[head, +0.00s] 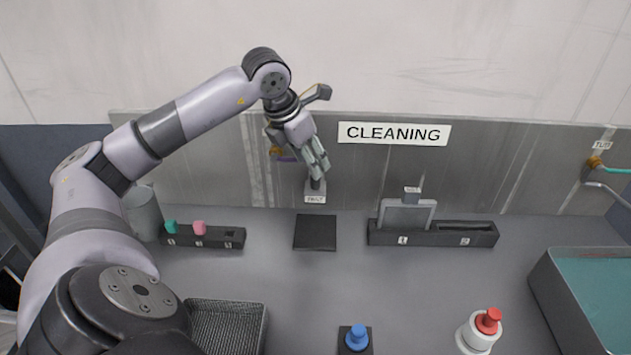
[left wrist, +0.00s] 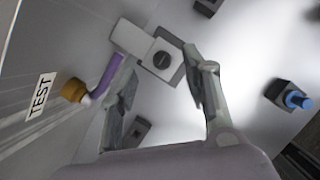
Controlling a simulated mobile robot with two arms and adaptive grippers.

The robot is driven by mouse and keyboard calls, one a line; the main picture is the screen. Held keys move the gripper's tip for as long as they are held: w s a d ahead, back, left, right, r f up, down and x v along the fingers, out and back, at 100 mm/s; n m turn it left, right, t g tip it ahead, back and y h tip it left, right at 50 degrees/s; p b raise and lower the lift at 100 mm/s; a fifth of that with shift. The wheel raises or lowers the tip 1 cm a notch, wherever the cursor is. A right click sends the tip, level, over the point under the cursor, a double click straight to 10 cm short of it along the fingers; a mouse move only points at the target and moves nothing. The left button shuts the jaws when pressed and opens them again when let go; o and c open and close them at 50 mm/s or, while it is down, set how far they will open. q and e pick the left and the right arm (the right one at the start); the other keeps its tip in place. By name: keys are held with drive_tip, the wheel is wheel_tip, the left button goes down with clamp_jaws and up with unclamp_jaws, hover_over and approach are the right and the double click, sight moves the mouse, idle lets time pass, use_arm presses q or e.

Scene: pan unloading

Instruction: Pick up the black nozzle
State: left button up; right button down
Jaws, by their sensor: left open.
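The black nozzle (head: 316,184) appears as a small dark piece on a grey holder with a label at the foot of the back wall. In the left wrist view a dark round top, likely the nozzle (left wrist: 162,60), sits in a pale block. My left gripper (head: 318,168) points down just above the holder, fingers apart. In the left wrist view the open fingers are on either side of the line to the dark top, with nothing between them. Its fingertips partly hide the nozzle in the head view, and I cannot tell whether they touch it. My right gripper is not in view.
A black square pad (head: 315,232) lies in front of the holder. A slotted rack (head: 480,236) is to its right, and a small rack with pink and teal pieces (head: 200,237) to its left. A purple hose with an orange fitting (left wrist: 75,90) is close beside my left gripper.

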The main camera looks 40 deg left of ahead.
sight(315, 186)
use_arm(q)
drive_tip(key=x, duration=0.1)
drive_tip(key=p+x, duration=0.1)
drive_tip(key=x, duration=0.1)
drive_tip(key=p+x, duration=0.1)
drive_tip(key=shift+s+d+f, duration=0.1)
drive_tip(key=shift+s+f, duration=0.1)
drive_tip(key=shift+f, duration=0.3)
drive_tip(key=shift+w+f, duration=0.15)
drive_tip(key=shift+f, duration=0.1)
drive_tip(key=shift+c, duration=0.5)
clamp_jaws()
